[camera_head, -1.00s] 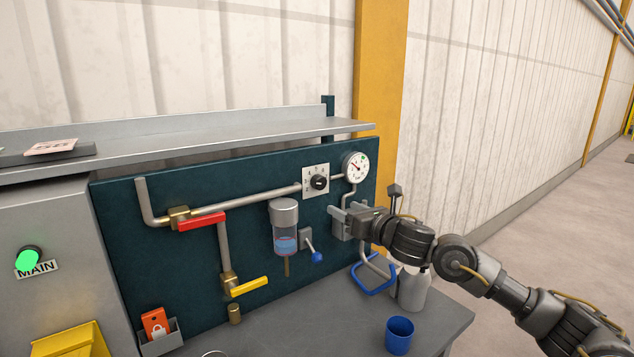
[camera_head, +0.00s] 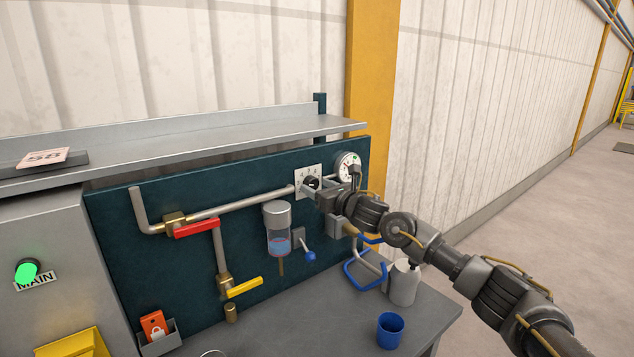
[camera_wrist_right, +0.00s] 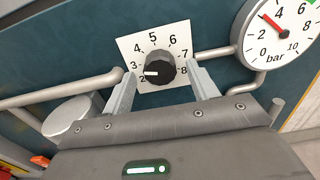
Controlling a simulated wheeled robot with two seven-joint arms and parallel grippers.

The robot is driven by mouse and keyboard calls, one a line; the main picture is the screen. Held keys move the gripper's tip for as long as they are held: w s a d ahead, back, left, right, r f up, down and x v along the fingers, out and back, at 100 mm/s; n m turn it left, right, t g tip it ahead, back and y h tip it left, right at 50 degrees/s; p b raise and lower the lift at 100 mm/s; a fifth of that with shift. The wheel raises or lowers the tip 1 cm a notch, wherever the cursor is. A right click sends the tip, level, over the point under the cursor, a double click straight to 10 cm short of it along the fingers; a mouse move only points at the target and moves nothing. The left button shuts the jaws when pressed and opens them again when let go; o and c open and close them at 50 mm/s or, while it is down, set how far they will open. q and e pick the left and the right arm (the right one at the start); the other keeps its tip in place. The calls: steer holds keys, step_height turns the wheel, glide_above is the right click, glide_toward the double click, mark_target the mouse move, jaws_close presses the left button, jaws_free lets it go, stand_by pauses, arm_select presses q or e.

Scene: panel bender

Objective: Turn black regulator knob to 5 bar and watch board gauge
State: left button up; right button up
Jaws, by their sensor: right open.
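The black regulator knob (camera_head: 312,184) sits on a white numbered plate on the dark green board. In the right wrist view the knob (camera_wrist_right: 159,66) has a white mark pointing left, about between 2 and 3. The round board gauge (camera_head: 348,167) is to its right. In the wrist view the gauge (camera_wrist_right: 281,32) has a red needle between 2 and 4 bar. My right gripper (camera_head: 319,194) is open at the knob, one finger on each side, with gaps visible between fingers and knob. My left gripper is not in view.
A red-handled valve (camera_head: 196,228), a yellow-handled valve (camera_head: 244,288) and a clear filter bowl (camera_head: 278,230) are on the board left of my arm. A grey shelf (camera_head: 200,148) overhangs the board. A blue cup (camera_head: 390,330) and a grey bottle (camera_head: 403,283) stand on the bench.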

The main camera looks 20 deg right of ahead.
steer(key=shift+w+a, duration=0.2)
steer(key=shift+w, duration=0.3)
steer(key=shift+c, duration=0.9)
steer(key=c, duration=0.8)
steer(key=shift+f, duration=0.1)
